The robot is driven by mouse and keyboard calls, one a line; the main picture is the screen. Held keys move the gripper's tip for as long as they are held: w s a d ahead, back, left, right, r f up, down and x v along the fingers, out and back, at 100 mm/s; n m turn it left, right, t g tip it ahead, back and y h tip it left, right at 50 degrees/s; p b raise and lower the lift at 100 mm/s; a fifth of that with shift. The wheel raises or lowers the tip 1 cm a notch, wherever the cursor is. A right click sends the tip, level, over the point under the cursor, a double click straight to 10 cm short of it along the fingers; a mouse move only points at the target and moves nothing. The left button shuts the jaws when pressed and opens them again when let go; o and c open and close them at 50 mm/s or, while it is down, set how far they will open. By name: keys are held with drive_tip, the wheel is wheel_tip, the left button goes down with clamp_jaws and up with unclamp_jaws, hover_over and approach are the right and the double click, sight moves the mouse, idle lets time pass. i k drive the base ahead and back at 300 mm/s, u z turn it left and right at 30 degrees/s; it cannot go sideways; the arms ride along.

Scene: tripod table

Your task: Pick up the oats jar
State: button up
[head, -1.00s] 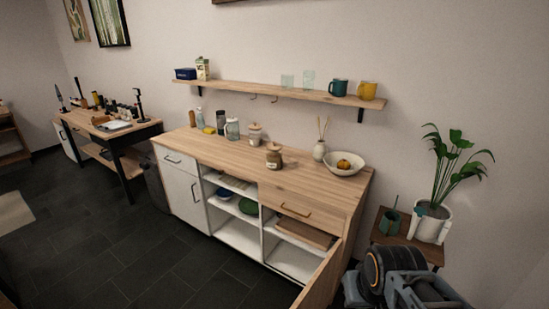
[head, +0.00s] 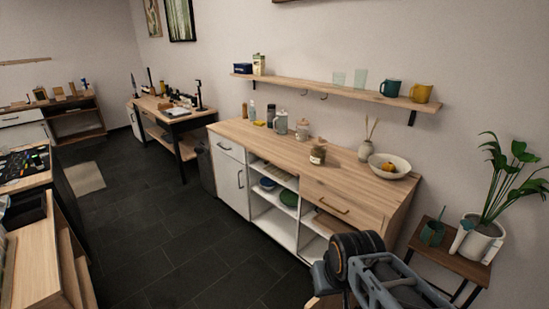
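A jar with tan contents, a pale label and a lid (head: 317,154) stands upright on the wooden countertop (head: 257,141), near its front edge. It may be the oats jar, but the label is too small to read. A pale canister with a wooden lid (head: 302,130) stands behind it to the left. A glass jar (head: 281,124) stands further left. Part of my arm shows at the bottom right, in front of the cabinet and apart from the jars. My gripper itself does not show.
A vase with sticks (head: 365,151) and a bowl (head: 389,166) stand on the right of the counter. A plant on a small side table (head: 449,254) is right of the cabinet. A wooden unit (head: 35,265) stands at the lower left. The dark floor (head: 165,235) between is clear.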

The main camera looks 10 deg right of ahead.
sight(318, 156)
drive_tip(key=u, duration=1.55)
drive_tip(key=i, duration=2.1)
drive_tip(key=z, duration=2.7)
drive_tip(key=i, duration=1.55)
drive_tip(key=u, duration=1.25)
